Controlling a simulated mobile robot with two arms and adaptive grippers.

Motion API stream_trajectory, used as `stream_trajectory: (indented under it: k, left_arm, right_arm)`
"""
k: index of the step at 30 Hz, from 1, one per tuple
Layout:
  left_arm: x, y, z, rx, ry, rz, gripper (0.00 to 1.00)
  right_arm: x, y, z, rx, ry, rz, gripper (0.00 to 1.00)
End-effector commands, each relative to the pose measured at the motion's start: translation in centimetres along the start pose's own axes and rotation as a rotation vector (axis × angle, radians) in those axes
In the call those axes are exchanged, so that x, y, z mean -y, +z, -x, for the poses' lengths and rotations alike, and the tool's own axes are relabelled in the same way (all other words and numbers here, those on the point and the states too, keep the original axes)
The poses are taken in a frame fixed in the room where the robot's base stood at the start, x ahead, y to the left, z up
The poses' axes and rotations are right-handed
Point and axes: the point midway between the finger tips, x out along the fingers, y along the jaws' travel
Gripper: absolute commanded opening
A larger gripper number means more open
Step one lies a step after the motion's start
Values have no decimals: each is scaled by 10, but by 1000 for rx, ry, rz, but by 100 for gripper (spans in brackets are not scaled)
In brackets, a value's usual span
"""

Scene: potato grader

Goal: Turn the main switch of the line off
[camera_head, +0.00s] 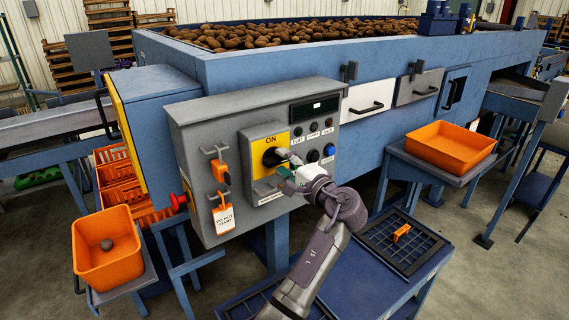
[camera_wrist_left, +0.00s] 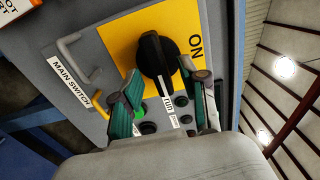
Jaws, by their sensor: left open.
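The main switch is a black rotary knob (camera_head: 272,157) on a yellow plate (camera_head: 261,140) marked ON, on the front of a grey control box (camera_head: 205,135). In the left wrist view the knob (camera_wrist_left: 153,57) stands out from the yellow plate (camera_wrist_left: 122,42), beside the ON lettering. My left gripper (camera_head: 287,169) is open just in front of the switch, at its lower right. In the left wrist view the fingertips of my left gripper (camera_wrist_left: 166,84) lie on either side of the knob's lower part; I cannot tell whether they touch it. My right gripper is out of view.
A grey bracket (camera_head: 266,191) projects below the switch. Buttons (camera_head: 313,156) sit at its right. An orange padlock (camera_head: 220,173) and a DO NOT START tag (camera_head: 223,218) hang at its left. A red knob (camera_head: 178,201) sticks out from the box's left side.

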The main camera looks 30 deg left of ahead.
Motion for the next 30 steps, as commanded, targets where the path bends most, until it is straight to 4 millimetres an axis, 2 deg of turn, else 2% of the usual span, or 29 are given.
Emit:
stream_trajectory:
  k: [9,15,30]
  left_arm:
    - [-1,-1,49,-4,2,0,44]
    - [0,-1,70,-2,0,-1,44]
    - [0,-1,73,-1,0,-1,44]
  right_arm:
    - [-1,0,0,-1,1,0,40]
    - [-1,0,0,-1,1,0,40]
    - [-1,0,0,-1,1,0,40]
